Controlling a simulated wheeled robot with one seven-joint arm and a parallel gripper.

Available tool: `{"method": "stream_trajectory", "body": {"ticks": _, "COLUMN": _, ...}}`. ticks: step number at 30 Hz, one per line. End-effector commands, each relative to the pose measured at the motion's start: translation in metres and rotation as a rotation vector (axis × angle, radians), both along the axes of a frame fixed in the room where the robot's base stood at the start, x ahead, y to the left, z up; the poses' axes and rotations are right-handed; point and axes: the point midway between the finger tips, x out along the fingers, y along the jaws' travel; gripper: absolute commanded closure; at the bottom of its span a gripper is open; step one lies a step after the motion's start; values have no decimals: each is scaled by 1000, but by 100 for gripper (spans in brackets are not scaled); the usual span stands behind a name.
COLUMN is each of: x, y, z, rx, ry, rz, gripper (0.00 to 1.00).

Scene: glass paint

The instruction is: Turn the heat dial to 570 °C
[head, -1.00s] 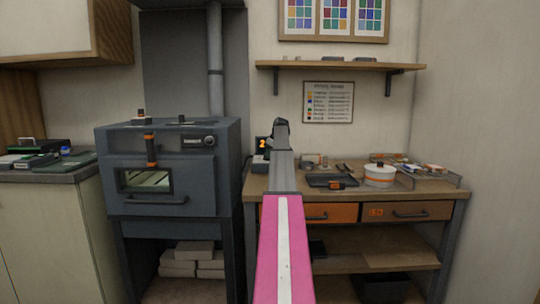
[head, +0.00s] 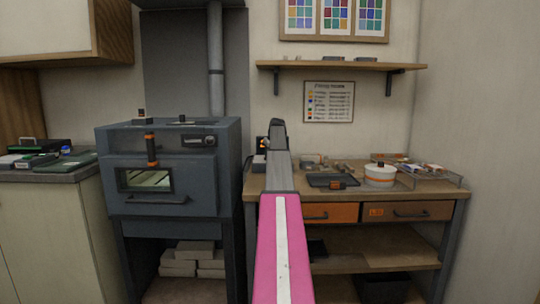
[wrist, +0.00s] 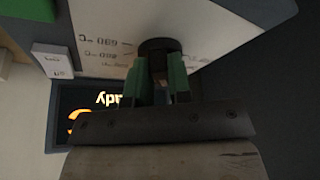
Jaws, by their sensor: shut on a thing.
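In the wrist view, the dark round heat dial (wrist: 157,46) sits on a pale panel (wrist: 105,28). Temperature marks are printed around it, upside down in this view and too blurred to read surely. My gripper (wrist: 158,66) has its green fingers shut on the dial, one on each side. A dark display (wrist: 75,105) with lit orange and yellow characters lies beside the panel, partly hidden by my gripper. In the head view, the small control box (head: 260,162) stands at the bench's left end, and my arm covers most of it; the dial is hidden there.
A dark kiln (head: 170,212) stands to the left of the workbench (head: 440,195). A black tray (head: 332,180) and a white lidded pot (head: 380,178) stand on the bench, right of my arm. A shelf (head: 340,66) hangs above.

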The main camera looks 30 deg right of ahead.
Motion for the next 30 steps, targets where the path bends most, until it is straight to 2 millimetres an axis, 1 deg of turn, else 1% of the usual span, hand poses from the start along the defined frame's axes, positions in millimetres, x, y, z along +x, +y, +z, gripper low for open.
{"method": "stream_trajectory", "body": {"ticks": 9, "x": 0, "y": 2, "z": 0, "rx": -1, "ry": 1, "rz": -90, "gripper": 100}}
{"method": "stream_trajectory", "body": {"ticks": 21, "x": 0, "y": 1, "z": 0, "rx": -1, "ry": 1, "rz": -95, "gripper": 100}}
{"method": "stream_trajectory", "body": {"ticks": 22, "x": 0, "y": 1, "z": 0, "rx": -1, "ry": 1, "rz": -95, "gripper": 74}}
{"method": "stream_trajectory", "body": {"ticks": 24, "x": 0, "y": 1, "z": 0, "rx": -1, "ry": 1, "rz": -95, "gripper": 55}}
{"method": "stream_trajectory", "body": {"ticks": 30, "x": 0, "y": 1, "z": 0, "rx": -1, "ry": 1, "rz": -95, "gripper": 55}}
